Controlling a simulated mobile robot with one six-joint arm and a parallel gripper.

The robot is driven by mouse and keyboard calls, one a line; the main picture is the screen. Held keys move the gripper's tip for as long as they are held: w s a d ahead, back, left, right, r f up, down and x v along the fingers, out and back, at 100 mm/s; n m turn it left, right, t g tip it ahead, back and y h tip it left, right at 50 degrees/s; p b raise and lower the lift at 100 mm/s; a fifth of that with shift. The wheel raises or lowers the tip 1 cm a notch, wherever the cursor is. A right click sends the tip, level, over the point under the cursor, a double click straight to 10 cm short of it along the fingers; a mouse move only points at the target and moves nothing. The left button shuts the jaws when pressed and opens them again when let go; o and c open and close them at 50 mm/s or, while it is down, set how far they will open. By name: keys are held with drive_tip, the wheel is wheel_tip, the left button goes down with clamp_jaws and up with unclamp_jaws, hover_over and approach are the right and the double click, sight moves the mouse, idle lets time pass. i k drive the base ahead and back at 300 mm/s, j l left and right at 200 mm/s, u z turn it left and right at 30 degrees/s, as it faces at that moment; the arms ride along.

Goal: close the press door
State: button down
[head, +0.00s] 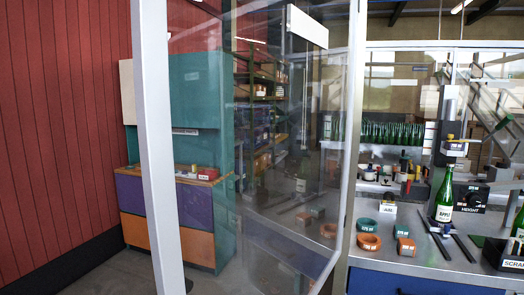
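A clear door panel (285,150) in a pale frame fills the middle of the head view, standing close to me. A pale upright post (158,150) is at its left and a thinner pale frame bar (349,130) at its right. A white block (307,27) sits high on the panel. The panel appears turned at an angle to the workbench, standing open, but its hinge side and how far it is turned are hard to tell. Behind the frame at right, a grey upright column (446,110) stands over the bench by a green bottle (444,200). My gripper is not in view.
A blue-fronted workbench (400,262) at right holds orange and green rings (369,242), dark rails, a black box (470,196) and a scrap bin (505,256). A teal, purple and orange cabinet (193,208) stands at left by the red wall. Grey floor shows through the panel.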

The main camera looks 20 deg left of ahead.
sight(149, 26)
drive_tip(key=k+j, duration=0.1)
drive_tip(key=j, duration=0.3)
drive_tip(key=k+j+z, duration=0.1)
drive_tip(key=j, duration=0.25)
drive_tip(key=k+j, duration=0.15)
drive_tip(key=j, duration=0.25)
drive_tip(key=k+j+z, duration=0.15)
drive_tip(key=j, duration=0.2)
drive_tip(key=k+j, duration=0.1)
drive_tip(key=j, duration=0.25)
drive_tip(key=k+j+z, duration=0.1)
drive_tip(key=j, duration=0.25)
drive_tip(key=i+j+u, duration=0.2)
drive_tip(key=j, duration=0.2)
drive_tip(key=i+j+u, duration=0.15)
drive_tip(key=j, duration=0.25)
drive_tip(key=i, duration=0.05)
